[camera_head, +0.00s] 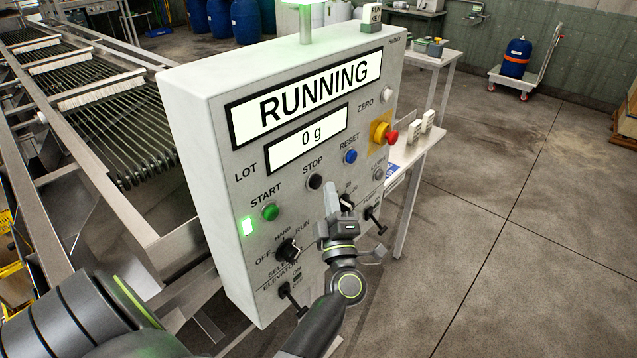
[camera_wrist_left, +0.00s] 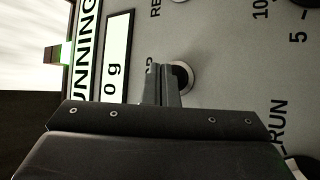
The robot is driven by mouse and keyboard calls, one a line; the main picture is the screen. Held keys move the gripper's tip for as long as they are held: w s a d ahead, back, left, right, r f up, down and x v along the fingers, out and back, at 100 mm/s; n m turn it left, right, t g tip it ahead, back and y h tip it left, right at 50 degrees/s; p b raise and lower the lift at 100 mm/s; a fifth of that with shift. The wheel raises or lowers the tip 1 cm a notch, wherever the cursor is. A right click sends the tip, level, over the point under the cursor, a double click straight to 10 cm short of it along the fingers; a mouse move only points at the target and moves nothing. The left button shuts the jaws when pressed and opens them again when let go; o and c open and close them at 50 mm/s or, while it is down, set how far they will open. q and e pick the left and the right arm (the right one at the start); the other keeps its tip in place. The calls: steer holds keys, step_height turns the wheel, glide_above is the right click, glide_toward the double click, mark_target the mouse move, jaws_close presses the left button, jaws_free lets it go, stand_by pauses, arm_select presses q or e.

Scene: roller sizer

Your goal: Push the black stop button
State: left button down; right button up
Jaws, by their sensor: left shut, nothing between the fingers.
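The black stop button (camera_head: 315,181) sits on the grey control panel (camera_head: 210,130) under the word STOP, between the green start button (camera_head: 270,212) and the blue reset button (camera_head: 350,157). My left gripper (camera_head: 331,188) is shut and empty, its fingertips just right of the stop button in the head view. In the left wrist view the shut fingers (camera_wrist_left: 162,70) point at the panel and partly cover the stop button (camera_wrist_left: 182,76). I cannot tell whether they touch it. The display reads RUNNING and 0 g. My right gripper is not in view.
A red emergency knob (camera_head: 392,137) on a yellow base sticks out at the panel's right. A selector knob (camera_head: 288,250) and levers lie below the buttons. A roller machine (camera_head: 110,120) stands at left. A white table (camera_head: 425,150) stands behind the panel; open floor lies at right.

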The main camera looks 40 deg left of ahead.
arm_select(q)
steer(key=shift+a, duration=0.1)
steer(key=shift+a+p, duration=0.3)
steer(key=shift+a, duration=0.05)
steer(key=shift+w+a, duration=0.1)
steer(key=shift+a, duration=0.35)
stand_by(0.7)
stand_by(0.3)
steer(key=shift+d, duration=0.9)
